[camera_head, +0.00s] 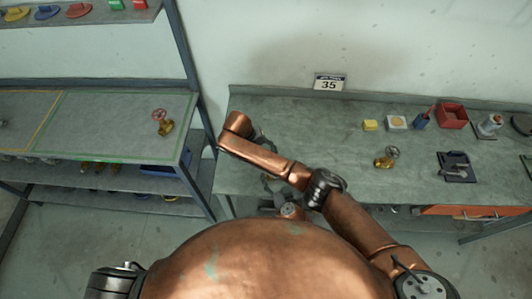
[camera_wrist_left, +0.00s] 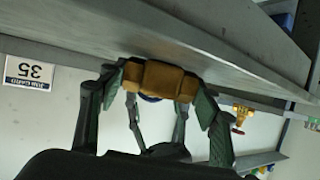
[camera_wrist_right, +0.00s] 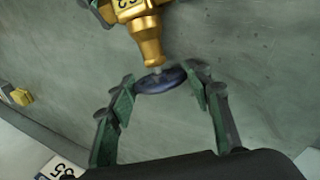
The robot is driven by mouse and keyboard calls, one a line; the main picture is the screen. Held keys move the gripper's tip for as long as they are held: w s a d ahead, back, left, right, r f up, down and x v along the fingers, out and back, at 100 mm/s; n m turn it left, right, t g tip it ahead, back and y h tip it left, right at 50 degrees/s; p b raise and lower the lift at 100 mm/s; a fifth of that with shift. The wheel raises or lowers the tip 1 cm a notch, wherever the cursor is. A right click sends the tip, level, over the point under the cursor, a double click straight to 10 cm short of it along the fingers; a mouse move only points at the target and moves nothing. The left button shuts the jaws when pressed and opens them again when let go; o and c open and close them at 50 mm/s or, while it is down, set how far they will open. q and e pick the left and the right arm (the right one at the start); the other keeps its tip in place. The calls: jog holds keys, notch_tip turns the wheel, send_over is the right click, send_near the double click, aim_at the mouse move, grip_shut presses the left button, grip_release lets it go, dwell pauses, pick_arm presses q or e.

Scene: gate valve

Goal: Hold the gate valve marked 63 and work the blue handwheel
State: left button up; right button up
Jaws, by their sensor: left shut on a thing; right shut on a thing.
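The brass gate valve (camera_wrist_right: 148,35) is in the right wrist view, with part of a number plate at the top edge that is cut off. Its blue handwheel (camera_wrist_right: 160,81) is at the end of the stem, between the fingers of my right gripper (camera_wrist_right: 160,90), which is shut on it. In the left wrist view the brass valve body (camera_wrist_left: 160,79) is clamped between the fingers of my left gripper (camera_wrist_left: 162,82). A bit of blue wheel shows just below it. In the head view the held valve is hidden behind my copper arm.
The grey bench (camera_head: 330,180) carries another brass valve (camera_head: 386,159), a yellow block (camera_head: 370,125), a red bin (camera_head: 452,116) and a dark fixture (camera_head: 457,167). A valve with a red wheel (camera_head: 162,121) stands on the left shelf (camera_head: 110,125). A sign reading 35 (camera_head: 329,83) is at the wall.

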jog(key=o, duration=1.2)
jog(key=shift+v, duration=5.95)
